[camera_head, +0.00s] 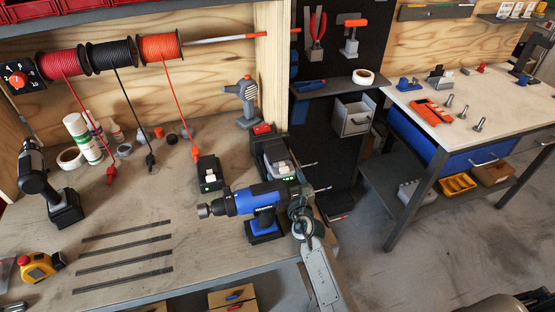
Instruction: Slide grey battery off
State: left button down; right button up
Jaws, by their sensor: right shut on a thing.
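A blue and black drill (262,198) stands upright at the right front of the workbench, its chuck pointing left. A dark battery (265,236) is at its foot. My right gripper (297,203) is at the rear of this drill and shut on it; its fingertips are partly hidden. A grey-topped battery (279,165) sits in a dark block behind the drill. A smaller dark block with a pale top (208,173) stands to its left. A dark grey drill (36,175) with a dark battery (66,210) stands at the far left. My left gripper is out of view.
Dark strips (122,258) lie on the bench front, beside a yellow tape measure (38,266). Bottles (82,138) and tape rolls stand at the back left. Red, black and orange cables hang from spools (62,62). A white-topped table (470,90) stands right, with open floor before it.

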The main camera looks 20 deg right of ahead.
jog(key=shift+s, duration=2.65)
jog(key=shift+s+d+b, duration=0.15)
jog(key=shift+s+b, duration=0.2)
jog(key=shift+s, duration=2)
